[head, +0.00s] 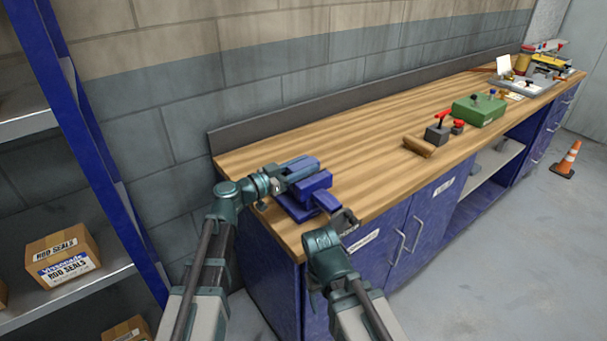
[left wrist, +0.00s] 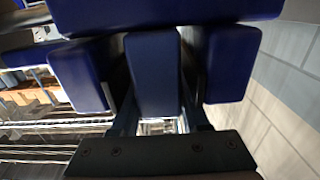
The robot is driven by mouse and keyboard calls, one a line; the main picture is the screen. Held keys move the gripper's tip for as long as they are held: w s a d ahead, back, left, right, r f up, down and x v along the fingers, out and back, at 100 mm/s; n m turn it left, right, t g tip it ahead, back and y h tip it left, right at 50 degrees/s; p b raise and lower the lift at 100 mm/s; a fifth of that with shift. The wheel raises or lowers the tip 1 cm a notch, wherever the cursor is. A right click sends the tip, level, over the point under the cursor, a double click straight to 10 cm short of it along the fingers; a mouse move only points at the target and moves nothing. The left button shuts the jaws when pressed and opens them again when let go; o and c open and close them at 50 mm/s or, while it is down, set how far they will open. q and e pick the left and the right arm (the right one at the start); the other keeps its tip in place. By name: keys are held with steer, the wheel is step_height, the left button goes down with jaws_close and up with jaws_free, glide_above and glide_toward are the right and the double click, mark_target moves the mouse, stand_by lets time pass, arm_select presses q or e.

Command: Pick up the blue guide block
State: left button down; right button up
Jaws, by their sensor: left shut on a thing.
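The blue guide block (left wrist: 154,75) shows in the middle of the left wrist view, between the two fingers of my left gripper. In the head view my left gripper (head: 300,168) is shut on the block at the near left end of the bench, directly above a blue vise-like fixture (head: 318,183). Darker blue parts stand on both sides of the block and across its far end in the left wrist view. Whether the block touches them I cannot tell. My right gripper (head: 345,220) is by the bench's front edge, close to the fixture; its opening is unclear.
The wooden bench top (head: 350,130) is clear behind the fixture. Further right are a wooden block (head: 418,147), a grey block with a red handle (head: 438,133) and a green box (head: 479,110). A shelf rack (head: 85,278) with cartons stands left. An orange cone (head: 567,160) stands on the floor.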

mark_target(304, 163)
arm_select(q)
steer(key=shift+r, duration=0.1)
stand_by(0.7)
step_height(304, 163, up, 10)
steer(key=p, duration=1)
arm_select(e)
step_height(304, 163, up, 10)
